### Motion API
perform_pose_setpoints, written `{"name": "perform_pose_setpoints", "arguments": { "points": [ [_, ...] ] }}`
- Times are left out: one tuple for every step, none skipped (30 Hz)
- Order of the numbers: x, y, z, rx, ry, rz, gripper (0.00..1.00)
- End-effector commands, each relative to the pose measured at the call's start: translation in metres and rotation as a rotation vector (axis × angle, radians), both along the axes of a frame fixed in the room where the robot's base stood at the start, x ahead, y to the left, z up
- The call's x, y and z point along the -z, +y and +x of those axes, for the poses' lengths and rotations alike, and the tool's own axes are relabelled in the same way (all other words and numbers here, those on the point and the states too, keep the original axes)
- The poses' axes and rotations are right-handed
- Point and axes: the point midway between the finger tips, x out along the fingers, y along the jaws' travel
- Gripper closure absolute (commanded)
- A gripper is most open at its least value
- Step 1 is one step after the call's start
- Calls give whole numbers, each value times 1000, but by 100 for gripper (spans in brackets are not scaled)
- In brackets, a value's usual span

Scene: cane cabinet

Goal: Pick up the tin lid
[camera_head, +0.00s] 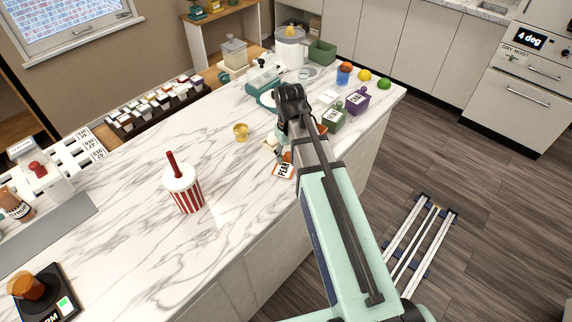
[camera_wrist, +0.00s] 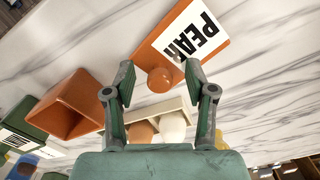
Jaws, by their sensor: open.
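The tin lid (camera_wrist: 172,47) is a flat orange piece with a round orange knob and a white label starting "PEA". It lies on the marble counter and also shows in the head view (camera_head: 283,172), below the end of my arm. An open, empty-looking orange tin (camera_wrist: 72,104) stands to its left in the wrist view. My gripper (camera_wrist: 158,72) is open, with its fingertips apart on either side of the knob in the picture. Nothing is held. I cannot tell the height of the fingertips above the lid. In the head view my arm hides most of the gripper.
A small cream tray (camera_wrist: 157,116) with a brown and a white egg-like ball lies close below the lid in the wrist view. Green (camera_head: 333,117) and purple (camera_head: 357,100) labelled tins stand beyond. A striped cup (camera_head: 184,190) and brass cup (camera_head: 240,132) stand left. The counter's front is mostly clear.

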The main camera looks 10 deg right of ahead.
Motion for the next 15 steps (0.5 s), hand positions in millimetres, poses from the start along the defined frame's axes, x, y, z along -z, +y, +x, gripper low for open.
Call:
{"name": "perform_pose_setpoints", "arguments": {
  "points": [
    [0, 0, 0, 0, 0, 0, 45],
    [0, 0, 0, 0, 0, 0, 45],
    [0, 0, 0, 0, 0, 0, 59],
    [0, 0, 0, 0, 0, 0, 69],
    [0, 0, 0, 0, 0, 0, 80],
    [0, 0, 0, 0, 0, 0, 94],
    [0, 0, 0, 0, 0, 0, 100],
    [0, 0, 0, 0, 0, 0, 100],
    [0, 0, 0, 0, 0, 0, 100],
    [0, 0, 0, 0, 0, 0, 100],
    [0, 0, 0, 0, 0, 0, 100],
    [0, 0, 0, 0, 0, 0, 100],
    [0, 0, 0, 0, 0, 0, 100],
    [0, 0, 0, 0, 1, 0, 100],
    [0, 0, 0, 0, 1, 0, 100]
  ]
}}
